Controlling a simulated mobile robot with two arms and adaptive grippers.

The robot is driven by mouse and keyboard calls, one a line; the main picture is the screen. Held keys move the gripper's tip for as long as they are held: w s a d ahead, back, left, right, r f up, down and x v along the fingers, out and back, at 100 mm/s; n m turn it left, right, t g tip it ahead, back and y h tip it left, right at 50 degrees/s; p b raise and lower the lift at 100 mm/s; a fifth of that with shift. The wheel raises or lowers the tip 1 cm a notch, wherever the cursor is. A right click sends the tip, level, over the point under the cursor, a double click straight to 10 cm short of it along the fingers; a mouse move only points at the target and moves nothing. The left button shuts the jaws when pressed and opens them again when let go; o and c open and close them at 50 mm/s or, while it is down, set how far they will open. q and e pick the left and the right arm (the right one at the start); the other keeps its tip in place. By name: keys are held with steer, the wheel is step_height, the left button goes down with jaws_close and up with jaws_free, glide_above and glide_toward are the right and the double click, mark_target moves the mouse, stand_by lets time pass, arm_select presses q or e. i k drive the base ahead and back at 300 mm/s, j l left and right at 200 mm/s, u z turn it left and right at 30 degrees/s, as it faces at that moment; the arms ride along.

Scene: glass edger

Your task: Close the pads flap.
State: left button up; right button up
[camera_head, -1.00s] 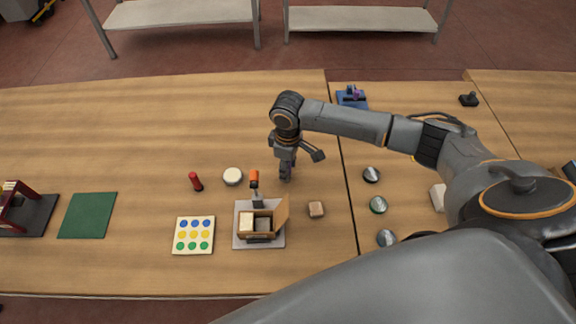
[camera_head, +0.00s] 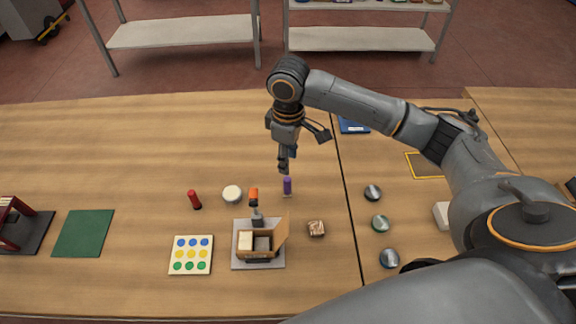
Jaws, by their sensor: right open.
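Pale and grey blocks show inside the box. An orange-topped lever (camera_head: 253,196) rises behind the box. My right gripper (camera_head: 303,153) is open and empty, behind the box and clear of the flap. Its lower finger is just above a purple cylinder in the picture. My left gripper is not in view.
The purple cylinder (camera_head: 287,186) stands behind the box. A brown patterned cube (camera_head: 316,229) sits right of the flap. Several round knobs (camera_head: 373,193) line the right.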

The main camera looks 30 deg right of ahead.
mark_target(282, 229)
steer(key=k, duration=1.5)
